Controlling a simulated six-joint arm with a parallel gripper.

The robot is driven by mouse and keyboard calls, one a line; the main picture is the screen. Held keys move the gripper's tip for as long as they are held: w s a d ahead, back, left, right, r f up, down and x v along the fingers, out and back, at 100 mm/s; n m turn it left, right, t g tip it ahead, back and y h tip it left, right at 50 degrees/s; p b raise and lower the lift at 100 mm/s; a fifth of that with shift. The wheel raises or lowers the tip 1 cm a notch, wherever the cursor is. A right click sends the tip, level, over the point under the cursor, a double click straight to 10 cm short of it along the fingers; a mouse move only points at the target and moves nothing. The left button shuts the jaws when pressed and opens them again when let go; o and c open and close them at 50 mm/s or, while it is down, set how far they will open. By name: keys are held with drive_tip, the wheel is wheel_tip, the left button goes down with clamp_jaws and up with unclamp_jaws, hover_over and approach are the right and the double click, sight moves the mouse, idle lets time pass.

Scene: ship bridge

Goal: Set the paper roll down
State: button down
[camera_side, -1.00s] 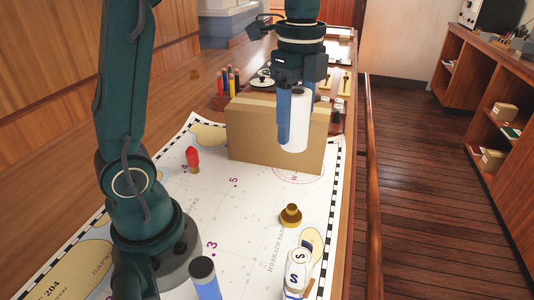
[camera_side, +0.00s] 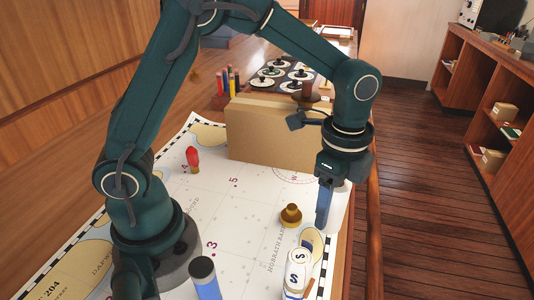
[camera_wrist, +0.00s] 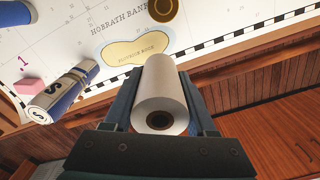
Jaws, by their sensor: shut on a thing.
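The white paper roll (camera_side: 341,205) is upright between the fingers of my gripper (camera_side: 331,212), at the right edge of the chart in the side view. In the wrist view the roll (camera_wrist: 160,90) fills the gap between both blue fingers, its hollow end facing the camera. My gripper is shut on it. The roll's far end lies over the chart's checkered border and the wooden edge. I cannot tell whether its lower end touches the surface. The chart (camera_side: 215,215) lies flat on the table.
A brass weight (camera_side: 291,216) stands left of the roll. A rolled bundle marked S (camera_side: 298,275) and a blue cylinder (camera_side: 207,283) are nearer the camera. A cardboard box (camera_side: 270,130) stands behind, with a red figure (camera_side: 193,158) left. The table's right edge is close.

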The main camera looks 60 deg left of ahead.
sight(332, 229)
drive_tip(key=shift+d+f, duration=0.4)
drive_tip(key=shift+d, duration=0.2)
drive_tip(key=shift+f, duration=1.95)
drive_tip(key=shift+f, duration=0.1)
drive_tip(key=shift+c, duration=1)
unclamp_jaws()
